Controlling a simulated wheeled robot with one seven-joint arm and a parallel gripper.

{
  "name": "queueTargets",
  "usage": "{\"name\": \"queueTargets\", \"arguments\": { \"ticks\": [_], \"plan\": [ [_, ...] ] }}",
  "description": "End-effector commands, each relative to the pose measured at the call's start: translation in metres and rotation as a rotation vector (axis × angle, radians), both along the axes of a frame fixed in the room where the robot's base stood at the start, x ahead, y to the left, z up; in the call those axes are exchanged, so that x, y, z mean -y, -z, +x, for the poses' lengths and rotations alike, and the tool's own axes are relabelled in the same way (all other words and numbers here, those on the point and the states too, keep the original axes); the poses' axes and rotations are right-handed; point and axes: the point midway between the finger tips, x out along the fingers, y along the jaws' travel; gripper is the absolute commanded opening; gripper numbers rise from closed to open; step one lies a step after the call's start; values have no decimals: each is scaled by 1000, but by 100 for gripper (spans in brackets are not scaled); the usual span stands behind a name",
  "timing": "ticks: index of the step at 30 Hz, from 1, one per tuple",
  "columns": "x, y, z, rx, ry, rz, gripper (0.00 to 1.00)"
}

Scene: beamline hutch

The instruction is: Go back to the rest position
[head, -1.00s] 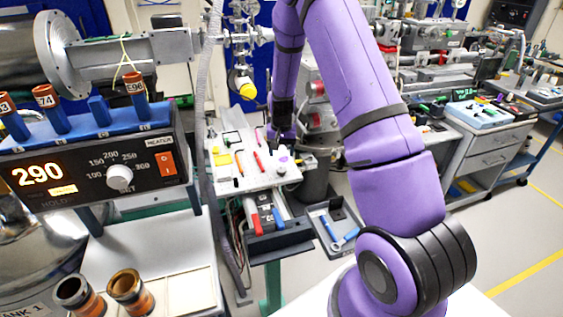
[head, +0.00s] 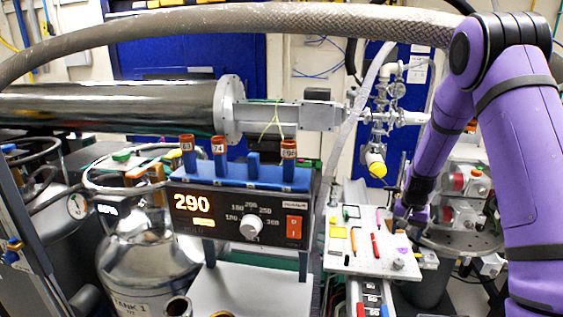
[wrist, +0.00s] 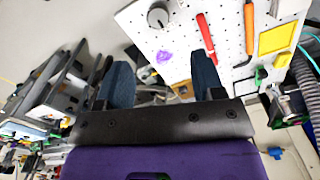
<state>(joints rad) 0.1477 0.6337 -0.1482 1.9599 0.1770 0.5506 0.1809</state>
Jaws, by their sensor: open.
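My gripper (wrist: 160,80) shows in the wrist view with its two dark blue fingers spread wide apart and nothing between them. It is above and beside the white perforated board (wrist: 180,30), whose edge lies just past the fingers. In the head view my purple arm comes down on the right, and the gripper end (head: 408,212) is partly hidden near the right edge of the same board (head: 345,262).
A thick hose (head: 230,18) crosses above.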

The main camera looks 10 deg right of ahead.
Motion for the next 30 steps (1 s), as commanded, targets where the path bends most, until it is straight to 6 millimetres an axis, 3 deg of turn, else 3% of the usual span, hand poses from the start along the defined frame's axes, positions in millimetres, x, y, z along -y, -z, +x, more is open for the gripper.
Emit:
{"name": "queueTargets", "arguments": {
  "ticks": [8,15,21,30],
  "plan": [
    [-32,-94,-23,79,-87,8,62],
    [-62,-171,-63,148,-177,8,62],
    [-84,-224,-105,204,-254,0,62],
    [-113,-283,-179,287,-367,-28,62]
  ]
}}
